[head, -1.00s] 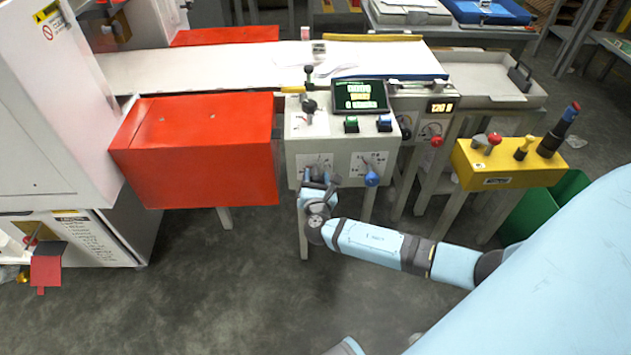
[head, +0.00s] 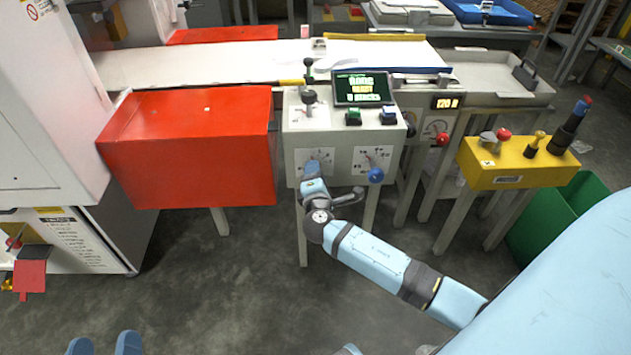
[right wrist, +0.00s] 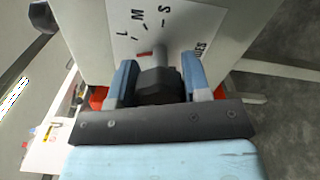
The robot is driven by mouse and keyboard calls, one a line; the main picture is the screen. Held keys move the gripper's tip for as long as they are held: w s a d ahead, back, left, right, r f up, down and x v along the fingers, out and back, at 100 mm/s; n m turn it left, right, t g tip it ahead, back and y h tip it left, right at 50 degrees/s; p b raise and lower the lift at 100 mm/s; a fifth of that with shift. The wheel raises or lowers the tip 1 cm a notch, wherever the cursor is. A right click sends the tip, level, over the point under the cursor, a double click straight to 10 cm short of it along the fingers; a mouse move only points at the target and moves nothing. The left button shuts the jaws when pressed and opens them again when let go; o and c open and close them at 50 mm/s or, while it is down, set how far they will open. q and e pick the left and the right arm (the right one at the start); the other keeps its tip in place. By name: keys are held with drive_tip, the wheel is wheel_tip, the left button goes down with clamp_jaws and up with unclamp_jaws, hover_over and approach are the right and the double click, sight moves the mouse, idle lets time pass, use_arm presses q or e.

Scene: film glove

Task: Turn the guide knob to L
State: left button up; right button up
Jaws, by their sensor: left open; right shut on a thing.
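The grey control box (head: 340,136) carries two dial plates on its front. My right gripper (head: 314,164) is at the left plate (head: 300,155), shut on the guide knob, which it mostly hides in the head view. In the right wrist view the dark knob (right wrist: 158,88) sits between the two blue fingers of this gripper (right wrist: 160,62). The plate (right wrist: 110,24) shows L, M and S around the knob, with a red mark (right wrist: 145,53) close to the L side. My left gripper (head: 105,343) is open and empty at the bottom left, away from the box.
The right dial has a blue knob (head: 375,175). A lit screen (head: 362,88) and a black-knobbed lever (head: 309,98) are on top. A red cabinet (head: 190,150) stands left, a yellow control box (head: 520,163) and green bin (head: 565,210) right. The floor in front is clear.

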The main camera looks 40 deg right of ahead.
drive_tip(key=shift+f+m+b, duration=0.3)
drive_tip(key=shift+m+b, duration=0.5)
drive_tip(key=shift+m, duration=0.1)
drive_tip(key=m+b, duration=0.3)
drive_tip(key=m, duration=0.1)
drive_tip(key=shift+r, duration=0.1)
use_arm(q)
drive_tip(key=shift+d+f+m+g+h+b, duration=0.15)
drive_tip(key=shift+d+f+g+b, duration=0.15)
drive_tip(key=shift+f, duration=0.65)
drive_tip(key=shift+d+f+m+g+h+b, duration=0.2)
drive_tip(key=shift+f+g+b, duration=0.15)
drive_tip(key=shift+f, duration=0.6)
drive_tip(key=shift+d+f+m+g+h+b, duration=0.15)
drive_tip(key=shift+d+f+g+b, duration=0.15)
drive_tip(key=shift+f, duration=0.65)
use_arm(e)
drive_tip(key=shift+r+m, duration=0.15)
drive_tip(key=shift+m, duration=0.95)
drive_tip(key=o, duration=0.9)
drive_tip(key=shift+o, duration=0.2)
